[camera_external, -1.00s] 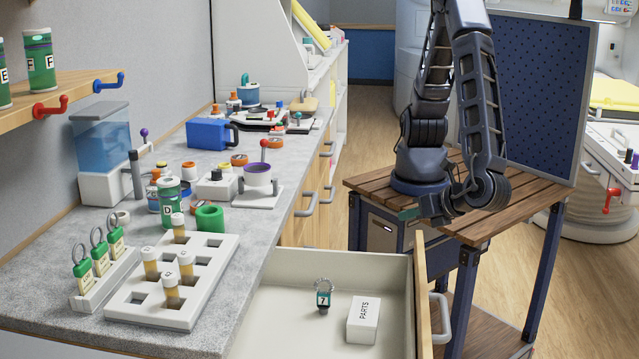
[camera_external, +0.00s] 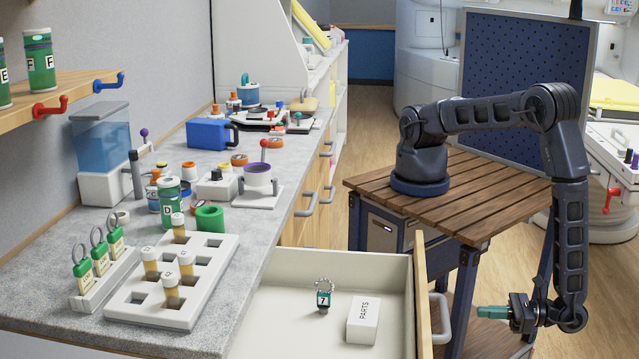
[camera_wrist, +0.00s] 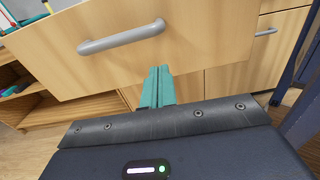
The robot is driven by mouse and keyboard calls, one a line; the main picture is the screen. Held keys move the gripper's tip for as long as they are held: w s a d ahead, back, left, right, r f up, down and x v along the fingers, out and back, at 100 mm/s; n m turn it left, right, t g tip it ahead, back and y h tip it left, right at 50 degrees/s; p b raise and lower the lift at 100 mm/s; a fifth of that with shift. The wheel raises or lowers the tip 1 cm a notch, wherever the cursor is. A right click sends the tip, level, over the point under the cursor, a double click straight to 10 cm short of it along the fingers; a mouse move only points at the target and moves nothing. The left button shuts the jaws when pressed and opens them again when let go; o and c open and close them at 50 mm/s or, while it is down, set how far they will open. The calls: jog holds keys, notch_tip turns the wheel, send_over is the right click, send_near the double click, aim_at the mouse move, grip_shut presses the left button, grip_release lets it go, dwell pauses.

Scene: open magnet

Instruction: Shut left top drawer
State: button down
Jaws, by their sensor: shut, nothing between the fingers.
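The top drawer (camera_external: 283,281) of the left counter is pulled out. In it are a small keyring tag marked 7 (camera_external: 324,297) and a white PARTS box (camera_external: 363,320). Its wooden front (camera_wrist: 190,60) with a grey handle (camera_wrist: 122,37) fills the upper part of the wrist view. My gripper (camera_external: 484,312) is to the right of the drawer front in the external view, with teal fingers pointing left at it. The fingers (camera_wrist: 157,86) are together and empty, below and to the right of the handle. I cannot tell whether they touch the front.
The counter (camera_external: 60,270) carries a white vial rack (camera_external: 205,290), key tags and jars. My arm stands on a slatted wooden table (camera_external: 480,185) right of the drawer. A closed drawer with its handle (camera_wrist: 266,31) shows at the right in the wrist view.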

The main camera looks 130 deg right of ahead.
jog(key=x, duration=1.3)
jog(key=shift+f, duration=0.4)
jog(key=shift+w+d, duration=0.1)
jog(key=shift+d, duration=0.05)
send_over(275, 324)
jog(key=shift+s+a, duration=0.2)
jog(key=shift+a, duration=0.2)
jog(key=shift+w+d+r, duration=0.15)
jog(key=shift+w+d, duration=0.15)
jog(key=shift+d, duration=0.05)
